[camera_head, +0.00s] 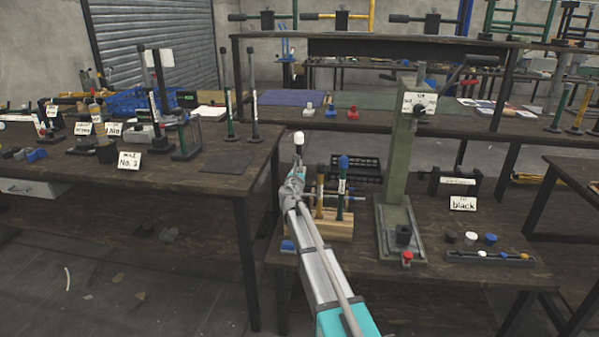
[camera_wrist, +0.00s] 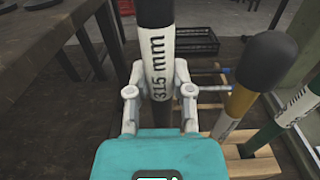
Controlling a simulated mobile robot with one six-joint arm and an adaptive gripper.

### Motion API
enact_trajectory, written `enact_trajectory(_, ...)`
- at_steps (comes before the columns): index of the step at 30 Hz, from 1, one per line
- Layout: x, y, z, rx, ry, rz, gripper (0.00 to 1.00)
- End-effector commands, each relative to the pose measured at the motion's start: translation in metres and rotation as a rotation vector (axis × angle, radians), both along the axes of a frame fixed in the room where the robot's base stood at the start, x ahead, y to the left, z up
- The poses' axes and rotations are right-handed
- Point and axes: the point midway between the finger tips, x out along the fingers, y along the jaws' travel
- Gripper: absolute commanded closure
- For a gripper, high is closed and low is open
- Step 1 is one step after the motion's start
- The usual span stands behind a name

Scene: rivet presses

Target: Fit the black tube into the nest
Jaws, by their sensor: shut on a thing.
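The tube stands roughly upright between the fingers in the wrist view. In the head view its upper part shows above my gripper with a white top (camera_head: 298,137); its lower end is hidden. My gripper is left of the wooden rack (camera_head: 333,229) and well left of the green press (camera_head: 397,165). A dark cylindrical piece, seemingly the nest (camera_head: 403,235), sits on the press base, apart from the tube. A card reading "fit black" (camera_head: 463,203) stands right of the press.
A black crate (camera_head: 356,168) lies behind. Loose caps (camera_head: 471,238) and a small-parts strip (camera_head: 490,257) lie right of the press. The press lever (camera_head: 470,65) sticks out above.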

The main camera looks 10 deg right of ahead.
Motion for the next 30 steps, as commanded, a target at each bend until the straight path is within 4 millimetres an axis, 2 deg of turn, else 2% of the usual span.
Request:
enact_trajectory(1,-0.0001,0.0001,0.0076,0.000,0.000,0.000,1.00)
enact_trajectory(9,0.0000,0.0002,0.0168,0.000,0.000,0.000,1.00)
enact_trajectory(30,0.0000,0.0003,0.0172,0.000,0.000,0.000,1.00)
